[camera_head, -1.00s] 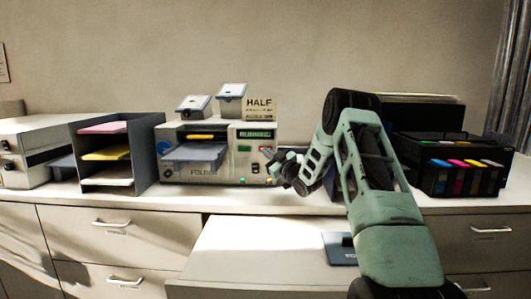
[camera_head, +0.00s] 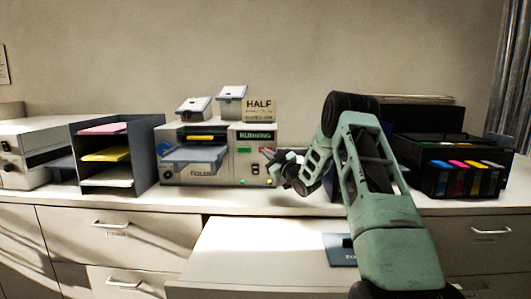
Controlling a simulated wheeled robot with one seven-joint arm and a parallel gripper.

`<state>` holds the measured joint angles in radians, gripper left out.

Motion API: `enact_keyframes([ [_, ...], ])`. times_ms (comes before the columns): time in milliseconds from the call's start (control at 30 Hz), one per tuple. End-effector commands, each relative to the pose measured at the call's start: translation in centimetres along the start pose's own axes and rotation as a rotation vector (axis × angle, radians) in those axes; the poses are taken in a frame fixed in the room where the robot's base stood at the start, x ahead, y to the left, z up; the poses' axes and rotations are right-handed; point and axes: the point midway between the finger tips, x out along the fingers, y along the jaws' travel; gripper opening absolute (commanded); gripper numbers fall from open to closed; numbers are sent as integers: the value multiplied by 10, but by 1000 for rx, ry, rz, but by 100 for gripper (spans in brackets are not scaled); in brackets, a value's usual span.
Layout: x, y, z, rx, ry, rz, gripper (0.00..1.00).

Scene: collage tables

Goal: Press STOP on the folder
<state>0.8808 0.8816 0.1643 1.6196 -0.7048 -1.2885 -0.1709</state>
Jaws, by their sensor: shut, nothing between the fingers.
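The folder (camera_head: 210,176) is a pale machine on the counter, left of my gripper, with a grey tray and a yellow sheet at its front. Its green display (camera_head: 255,135) reads RUNNING. A green button (camera_head: 244,150) sits below the display. A small red spot, likely the STOP button (camera_head: 265,150), shows at the panel's right edge, close to my gripper's tip. My gripper (camera_head: 270,160) is shut and empty, beside the right edge of the folder's front panel. I cannot tell whether it touches the panel.
A sign reading HALF (camera_head: 259,106) stands on top of the folder. A dark paper sorter (camera_head: 148,160) with coloured sheets stands to the left. A black bin (camera_head: 435,178) with coloured tabs stands to the right. A pale surface (camera_head: 250,250) lies in front, with a dark pad (camera_head: 340,248).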

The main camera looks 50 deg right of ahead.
Motion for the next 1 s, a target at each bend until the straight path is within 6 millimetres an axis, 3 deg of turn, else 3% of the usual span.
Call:
enact_keyframes([
  [467, 1, 1, 1, 0, 0, 0, 0],
  [1000, -11, -8, -8, 1, 0, 0, 0],
])
